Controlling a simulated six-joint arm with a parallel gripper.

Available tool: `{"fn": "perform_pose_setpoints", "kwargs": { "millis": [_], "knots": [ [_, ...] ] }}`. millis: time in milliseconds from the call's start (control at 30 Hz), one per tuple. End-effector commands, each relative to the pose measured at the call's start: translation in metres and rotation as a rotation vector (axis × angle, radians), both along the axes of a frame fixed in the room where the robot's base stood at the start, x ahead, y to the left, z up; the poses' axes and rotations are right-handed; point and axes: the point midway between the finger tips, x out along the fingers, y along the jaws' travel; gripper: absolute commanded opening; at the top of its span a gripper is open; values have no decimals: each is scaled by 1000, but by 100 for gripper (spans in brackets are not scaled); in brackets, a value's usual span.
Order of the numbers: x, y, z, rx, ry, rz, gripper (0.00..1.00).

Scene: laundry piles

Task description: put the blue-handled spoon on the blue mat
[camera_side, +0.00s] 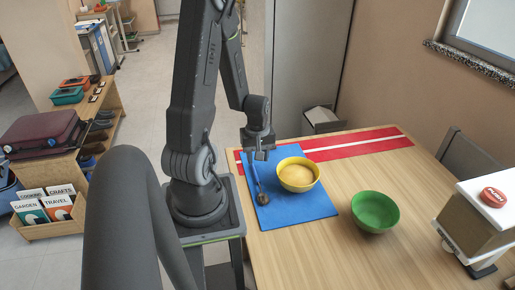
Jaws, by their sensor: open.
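The blue mat (291,211) lies flat on the wooden table, near my arm's base. The blue-handled spoon (254,179) is over the left part of the mat, with its dark bowl end toward the front and its handle pointing to the back. It looks to rest on the mat, but contact is hard to see. A yellow bowl with tan contents (298,185) stands on the mat to the right of the spoon. My gripper (259,155) is open, pointing down near the handle's far end. It looks empty and apart from the spoon.
A green bowl (375,211) stands on the table right of the mat. A white-topped box with a red button (482,216) is at the right edge. A red runner with a white stripe (345,146) lies along the back. The front table area is clear.

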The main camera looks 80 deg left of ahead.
Motion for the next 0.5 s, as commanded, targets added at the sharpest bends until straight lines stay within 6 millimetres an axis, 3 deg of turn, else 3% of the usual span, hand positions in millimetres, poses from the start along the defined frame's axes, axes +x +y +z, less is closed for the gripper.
{"fn": "perform_pose_setpoints", "kwargs": {
  "millis": [100, 333, 500],
  "knots": [
    [0, 1, 16, 3, -2, 0, 40],
    [3, -1, 32, 5, -4, -17, 40],
    [31, -24, 69, 67, -49, -235, 40]
  ]
}}
